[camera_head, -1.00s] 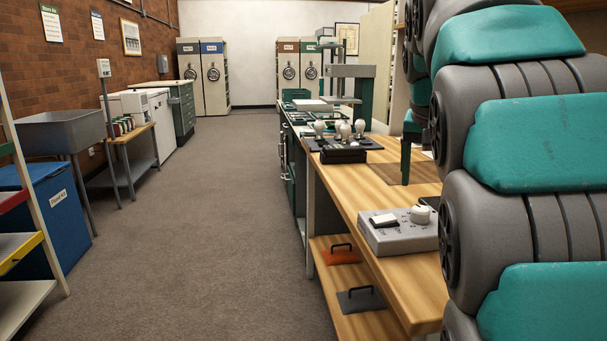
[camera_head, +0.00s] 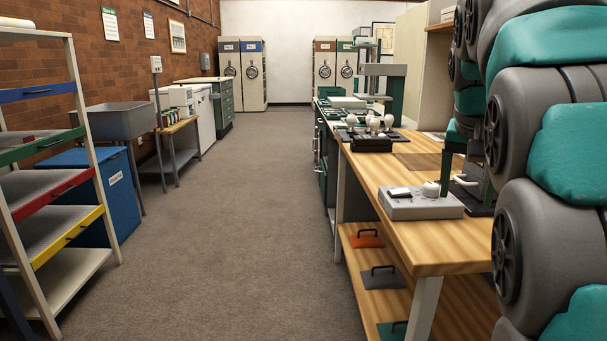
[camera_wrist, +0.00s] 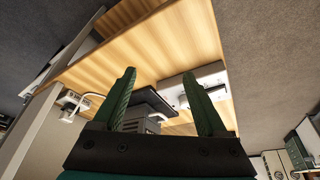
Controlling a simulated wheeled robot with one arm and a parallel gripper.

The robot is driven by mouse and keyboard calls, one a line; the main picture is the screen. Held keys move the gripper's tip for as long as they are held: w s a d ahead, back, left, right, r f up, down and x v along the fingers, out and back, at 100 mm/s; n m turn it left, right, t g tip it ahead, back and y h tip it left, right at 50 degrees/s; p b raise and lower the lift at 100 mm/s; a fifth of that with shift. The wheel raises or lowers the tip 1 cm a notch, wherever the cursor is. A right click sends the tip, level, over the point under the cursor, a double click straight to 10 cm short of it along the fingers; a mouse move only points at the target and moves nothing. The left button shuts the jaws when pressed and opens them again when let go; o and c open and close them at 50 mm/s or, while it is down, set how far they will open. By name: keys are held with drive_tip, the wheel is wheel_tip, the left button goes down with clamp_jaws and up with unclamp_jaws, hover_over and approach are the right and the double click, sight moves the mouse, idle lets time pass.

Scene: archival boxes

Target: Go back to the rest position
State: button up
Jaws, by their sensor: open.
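My gripper shows in the wrist view (camera_wrist: 163,100) with its two green fingers apart and nothing between them. In the head view part of my gripper (camera_head: 457,160) shows above the right side of the wooden workbench (camera_head: 440,240), beside my arm. The wrist view shows the bench top (camera_wrist: 150,50) at a slant beyond the fingers. Much of my gripper is hidden behind my arm in the head view.
A grey control box (camera_head: 420,203) sits on the bench near the gripper, with a dark rack of pale-handled stamps (camera_head: 370,142) farther back. A shelf with coloured edges (camera_head: 50,200), a blue bin (camera_head: 118,185) and a sink (camera_head: 125,120) line the left. The carpeted aisle (camera_head: 230,220) is clear.

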drive_tip(key=s+a+f+n+g+y, duration=0.1)
drive_tip(key=s+a+f, duration=0.5)
drive_tip(key=s+f, duration=0.9)
drive_tip(key=s+a+f+n+g+y, duration=0.1)
drive_tip(key=s+a+f+n+g, duration=0.3)
drive_tip(key=s+f, duration=1)
drive_tip(key=a+f+n, duration=0.1)
drive_tip(key=a, duration=0.1)
drive_tip(key=shift+s+a+n, duration=0.3)
drive_tip(key=shift+s, duration=0.05)
